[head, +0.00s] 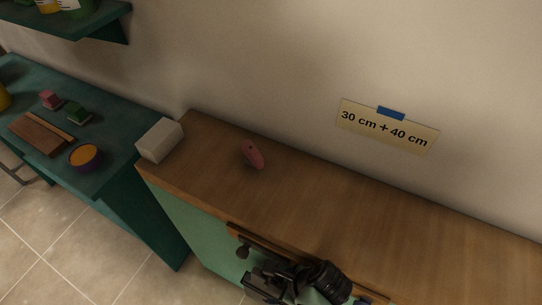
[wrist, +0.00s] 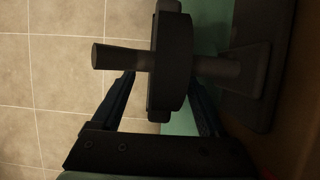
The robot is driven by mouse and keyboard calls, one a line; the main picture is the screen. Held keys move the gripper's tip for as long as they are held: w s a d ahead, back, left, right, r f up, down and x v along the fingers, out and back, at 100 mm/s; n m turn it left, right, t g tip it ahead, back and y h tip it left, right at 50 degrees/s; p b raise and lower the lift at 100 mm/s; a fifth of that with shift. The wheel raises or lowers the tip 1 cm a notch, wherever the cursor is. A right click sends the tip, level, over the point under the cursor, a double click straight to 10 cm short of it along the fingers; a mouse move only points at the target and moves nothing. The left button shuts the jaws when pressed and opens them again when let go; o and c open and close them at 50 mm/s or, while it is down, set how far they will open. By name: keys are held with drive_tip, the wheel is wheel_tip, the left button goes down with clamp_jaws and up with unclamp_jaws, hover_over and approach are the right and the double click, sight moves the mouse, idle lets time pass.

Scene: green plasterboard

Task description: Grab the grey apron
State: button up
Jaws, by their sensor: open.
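In the wrist view a dark grey piece (wrist: 170,85) hangs on a dark wooden peg (wrist: 110,57). It appears to be the grey apron seen from above, but its full shape does not show. My gripper (wrist: 162,78) is open, with one finger on each side of this piece. I cannot tell whether either finger touches it. In the head view my gripper (head: 258,284) is at the counter's front, just below a peg rail (head: 265,240). No apron can be made out clearly there.
The wooden counter (head: 310,210) has a pale block (head: 159,140) and a pink-red object (head: 253,155) on it. A teal table (head: 110,165) with a bowl (head: 85,156) stands to the left. Tiled floor (wrist: 60,90) lies open in front.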

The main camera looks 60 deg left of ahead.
drive_tip(key=shift+s+a+f, duration=0.15)
drive_tip(key=shift+f, duration=0.3)
clamp_jaws()
drive_tip(key=shift+r, duration=0.1)
idle(1.1)
